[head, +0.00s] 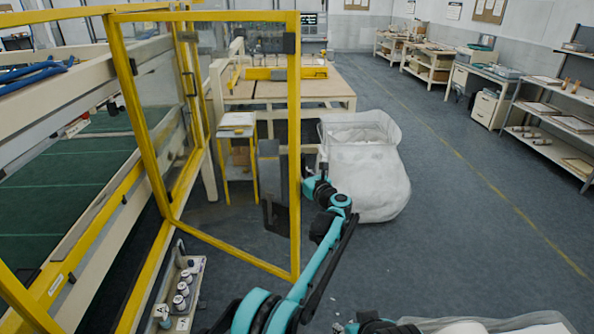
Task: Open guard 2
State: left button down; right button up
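A guard door with a yellow frame (291,120) and a clear pane stands out from the machine at the left, its free edge toward the middle of the head view. No number shows on it, so I cannot tell if it is guard 2. My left arm reaches up from the bottom to the lower part of that free edge. My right gripper is not in view.
The machine with a green bed (70,185) fills the left. A tray of small bottles (183,290) sits below the door. A large white bag (368,170) stands just beyond my arm, with a wooden-topped table (262,90) behind. The grey floor at right is open.

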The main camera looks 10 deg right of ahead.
pick_arm(q)
jog(key=shift+w+a, duration=0.1)
jog(key=shift+a, duration=0.2)
jog(key=c, duration=1.7)
grip_release()
jog(key=shift+o, duration=0.4)
jog(key=shift+w+a, duration=0.1)
jog(key=shift+a, duration=0.1)
jog(key=shift+d, duration=0.25)
